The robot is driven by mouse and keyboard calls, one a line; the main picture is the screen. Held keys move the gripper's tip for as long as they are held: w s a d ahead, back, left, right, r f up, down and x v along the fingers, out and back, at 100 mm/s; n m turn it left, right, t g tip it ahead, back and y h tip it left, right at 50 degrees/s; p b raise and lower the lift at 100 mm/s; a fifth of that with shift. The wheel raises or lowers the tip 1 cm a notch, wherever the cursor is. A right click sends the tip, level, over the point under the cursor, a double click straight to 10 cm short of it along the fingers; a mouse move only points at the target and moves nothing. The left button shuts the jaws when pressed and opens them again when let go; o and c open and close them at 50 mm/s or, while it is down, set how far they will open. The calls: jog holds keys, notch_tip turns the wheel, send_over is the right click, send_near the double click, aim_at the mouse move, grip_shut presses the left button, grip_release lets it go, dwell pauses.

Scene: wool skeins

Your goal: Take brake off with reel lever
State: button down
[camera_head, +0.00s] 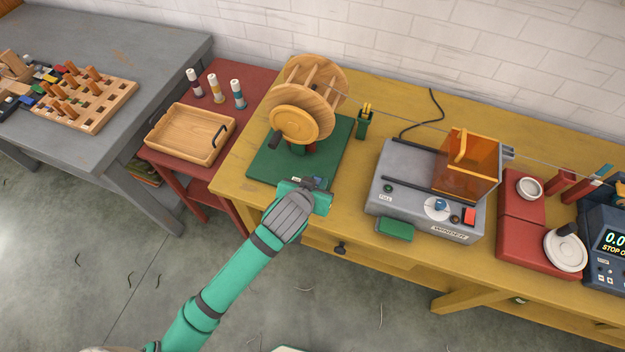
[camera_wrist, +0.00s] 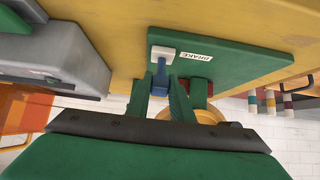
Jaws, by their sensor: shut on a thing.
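The wooden reel (camera_head: 335,80) stands on a green base plate (camera_head: 262,165) at the left end of the yellow bench. A small blue lever (camera_wrist: 159,72) rises from a pale block (camera_wrist: 162,52) at the front of that plate, next to a white label reading BRAKE (camera_wrist: 196,56). My gripper (camera_head: 314,188) is at the plate's front edge. In the wrist view, my gripper (camera_wrist: 160,88) has its green fingers on either side of the blue lever, shut on it. In the head view my gripper mostly hides the lever.
The grey winder (camera_head: 420,195) with an orange cover (camera_head: 468,165) stands to the right. A thread runs from the reel past a small green post (camera_head: 364,122) toward it. A red side table with a wooden tray (camera_head: 188,135) is to the left.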

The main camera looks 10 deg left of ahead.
dwell(0.4)
jog(key=c, duration=1.6)
grip_release()
jog(key=shift+o, duration=0.2)
